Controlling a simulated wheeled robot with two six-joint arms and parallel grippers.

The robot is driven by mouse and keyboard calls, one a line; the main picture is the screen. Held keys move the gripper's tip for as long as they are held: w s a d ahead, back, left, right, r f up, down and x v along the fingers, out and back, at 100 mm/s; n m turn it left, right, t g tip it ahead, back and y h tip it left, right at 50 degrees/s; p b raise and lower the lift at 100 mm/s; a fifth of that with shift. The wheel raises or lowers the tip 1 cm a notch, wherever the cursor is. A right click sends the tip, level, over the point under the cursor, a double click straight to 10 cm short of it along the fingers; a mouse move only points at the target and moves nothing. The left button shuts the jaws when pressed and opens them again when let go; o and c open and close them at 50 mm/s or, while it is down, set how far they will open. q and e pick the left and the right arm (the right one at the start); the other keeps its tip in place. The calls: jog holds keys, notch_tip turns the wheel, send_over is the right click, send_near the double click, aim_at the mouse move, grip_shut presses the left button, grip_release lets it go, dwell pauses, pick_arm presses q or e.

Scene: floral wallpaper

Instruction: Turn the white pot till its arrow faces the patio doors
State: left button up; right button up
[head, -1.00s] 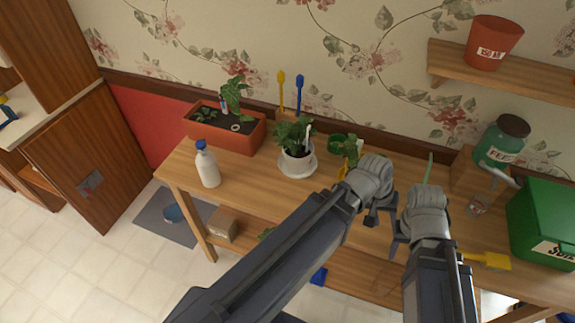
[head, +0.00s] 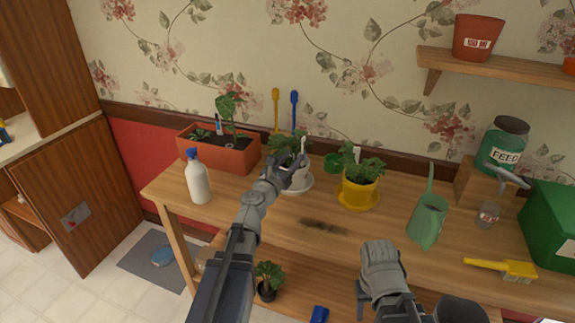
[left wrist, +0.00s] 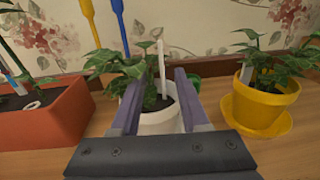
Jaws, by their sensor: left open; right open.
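The white pot (head: 304,176) stands on its white saucer (head: 298,189) on the wooden bench, with a leafy plant and a white label stick in it. My left gripper (head: 293,165) is at the pot in the head view and hides much of it. In the left wrist view the white pot (left wrist: 160,121) sits between the two open fingers (left wrist: 158,98), which reach to either side of its rim; I cannot tell whether they touch it. No arrow shows on the visible part of the pot. My right gripper (head: 378,290) is low, in front of the bench, apart from everything on top.
A yellow pot (head: 358,193) stands close to the right of the white pot. An orange planter (head: 222,158) and a white bottle (head: 198,180) are to the left. A green watering can (head: 427,220) stands to the right. A dark stain (head: 324,226) marks the clear bench front.

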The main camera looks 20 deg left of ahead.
aim_at(302, 147)
pick_arm(q)
jog(key=shift+w+d, duration=0.2)
jog(key=shift+w, duration=1.1)
jog(key=shift+w+d, duration=0.15)
jog(key=shift+w, duration=1.15)
jog(key=shift+w+d, duration=0.2)
jog(key=shift+w, duration=1.1)
grip_shut()
